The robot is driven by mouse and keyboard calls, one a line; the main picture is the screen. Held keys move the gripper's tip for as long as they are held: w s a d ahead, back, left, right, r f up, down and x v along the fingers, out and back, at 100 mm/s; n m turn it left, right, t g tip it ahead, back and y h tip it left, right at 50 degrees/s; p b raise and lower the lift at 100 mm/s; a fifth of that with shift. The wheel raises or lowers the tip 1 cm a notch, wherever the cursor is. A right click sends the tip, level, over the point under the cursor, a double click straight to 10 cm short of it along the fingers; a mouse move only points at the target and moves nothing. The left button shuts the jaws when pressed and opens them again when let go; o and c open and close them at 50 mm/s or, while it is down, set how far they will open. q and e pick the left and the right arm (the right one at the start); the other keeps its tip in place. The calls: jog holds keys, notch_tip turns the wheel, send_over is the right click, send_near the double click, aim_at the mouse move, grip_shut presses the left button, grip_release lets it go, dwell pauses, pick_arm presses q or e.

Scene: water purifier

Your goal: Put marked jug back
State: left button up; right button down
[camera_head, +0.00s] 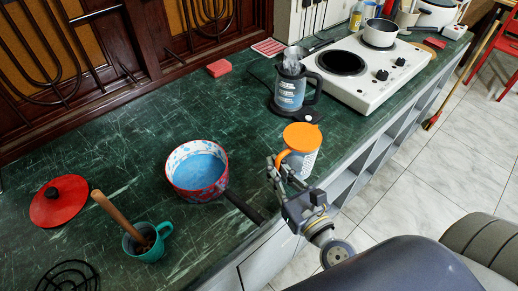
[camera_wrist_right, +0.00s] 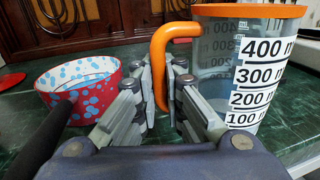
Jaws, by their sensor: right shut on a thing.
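The marked jug (camera_head: 301,149) has an orange rim and handle and a clear body with black measure marks. It stands upright near the front edge of the green counter, beside the pot. In the right wrist view the jug (camera_wrist_right: 245,80) fills the right side, and its marks read from 100 to 400. My right gripper (camera_head: 283,172) is shut on the jug's orange handle; its fingers (camera_wrist_right: 160,85) are on either side of the handle. Whether the jug's base touches the counter is hard to tell. My left gripper is not in view.
A red and blue spotted pot (camera_head: 196,170) stands left of the jug, its dark handle pointing toward the gripper. A white stove (camera_head: 362,70), a teal mug (camera_head: 147,243) and a red lid (camera_head: 60,201) are also on the counter.

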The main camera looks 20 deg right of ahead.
jog(key=w, duration=0.5)
jog(key=w+a+p, duration=0.1)
jog(key=w, duration=0.2)
jog(key=shift+w+f, duration=0.15)
jog(key=shift+f, duration=0.45)
notch_tip(320, 180, down, 3)
jog(key=b, duration=0.4)
jog(key=shift+f, duration=0.1)
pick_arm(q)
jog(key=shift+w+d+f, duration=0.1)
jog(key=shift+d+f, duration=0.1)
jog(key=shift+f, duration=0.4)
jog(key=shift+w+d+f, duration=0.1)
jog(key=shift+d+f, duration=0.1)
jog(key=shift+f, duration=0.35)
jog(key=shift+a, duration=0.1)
